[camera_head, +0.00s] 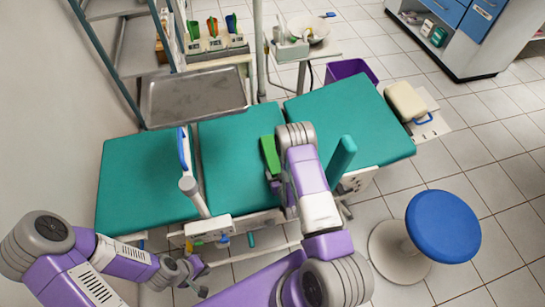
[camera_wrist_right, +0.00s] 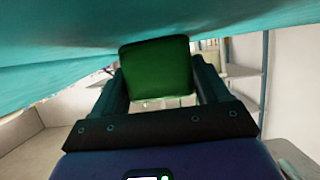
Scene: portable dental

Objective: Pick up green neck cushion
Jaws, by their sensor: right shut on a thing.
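The green neck cushion (camera_head: 269,155) shows as a small bright green block on the teal dental chair (camera_head: 228,150), just left of my right forearm. In the right wrist view the cushion (camera_wrist_right: 156,70) sits between the two dark fingers. My right gripper (camera_head: 273,180) is shut on it, its fingers mostly hidden by my arm in the head view. In the wrist view a teal surface spreads right above the cushion; I cannot tell whether they touch. My left gripper (camera_head: 198,279) is low at the left, in front of the chair and away from the cushion; its opening is too small to judge.
A metal tray (camera_head: 193,95) stands behind the chair. A white-and-blue arm part (camera_head: 188,180) rises at the chair's front. A blue stool (camera_head: 443,226) stands at the right, with a purple bin (camera_head: 351,70) behind. Tiled floor is open at the right.

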